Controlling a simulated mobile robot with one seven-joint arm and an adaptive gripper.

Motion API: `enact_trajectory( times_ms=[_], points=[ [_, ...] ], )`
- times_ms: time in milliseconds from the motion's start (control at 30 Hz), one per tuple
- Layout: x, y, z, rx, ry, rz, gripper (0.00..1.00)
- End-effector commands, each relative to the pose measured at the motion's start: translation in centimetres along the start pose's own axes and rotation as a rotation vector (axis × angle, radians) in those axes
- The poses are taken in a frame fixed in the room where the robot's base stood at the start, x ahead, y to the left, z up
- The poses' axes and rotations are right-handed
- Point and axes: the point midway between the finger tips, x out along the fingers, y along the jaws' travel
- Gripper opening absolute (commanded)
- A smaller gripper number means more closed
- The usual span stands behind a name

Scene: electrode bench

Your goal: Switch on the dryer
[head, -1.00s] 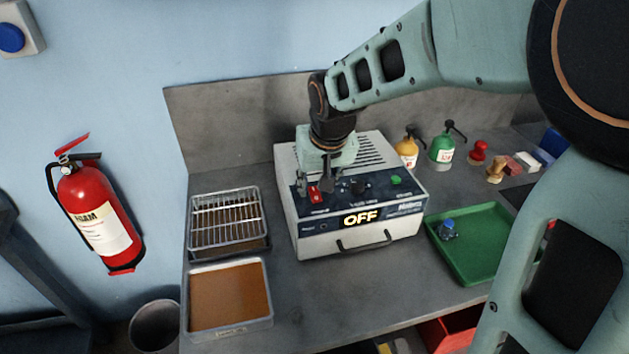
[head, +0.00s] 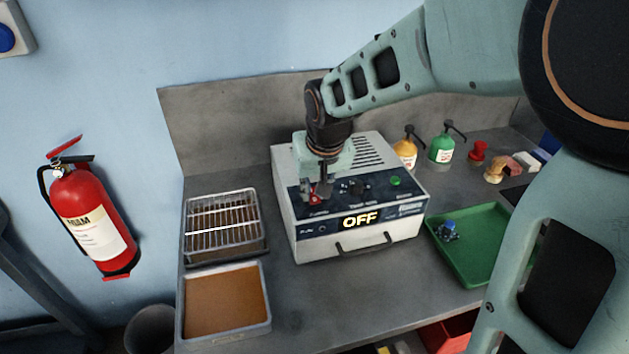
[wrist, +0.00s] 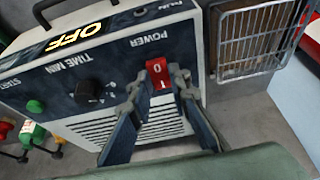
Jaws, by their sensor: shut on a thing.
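The dryer (head: 350,230) is a white box with a dark panel on the bench, and its lit display (head: 360,220) reads OFF. My gripper (head: 317,196) is over the left part of its panel. In the wrist view, the red power switch (wrist: 158,76), marked 0 and I, sits between the fingertips of my gripper (wrist: 157,84), which are shut on it. The black time knob (wrist: 90,92) and the green start button (wrist: 36,106) are apart from the fingers. In the head view the fingers partly hide the switch.
A wire rack (head: 222,205) and a brown-filled tray (head: 263,300) lie left of the dryer. A green tray (head: 480,270) holding a small blue-topped item is at the right. Yellow and green pump bottles (head: 441,150) stand behind.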

Motion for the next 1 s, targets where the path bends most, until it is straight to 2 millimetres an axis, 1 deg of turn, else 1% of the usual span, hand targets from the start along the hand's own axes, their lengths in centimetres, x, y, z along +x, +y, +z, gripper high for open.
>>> enact_trajectory(
  times_ms=[200, 500, 933, 967, 1000],
  points=[
    [-0.26, -0.21, -0.65, -0.003, -0.107, -0.005, 0.0],
    [-0.12, -0.13, -1.02, 0.0, -0.257, -0.003, 0.0],
    [0.13, -0.02, -0.95, 0.0, -0.284, 0.0, 0.0],
    [0.13, -0.02, -0.95, 0.0, -0.284, 0.0, 0.18],
    [0.13, -0.02, -0.95, 0.0, -0.284, 0.0, 0.23]
  ],
)
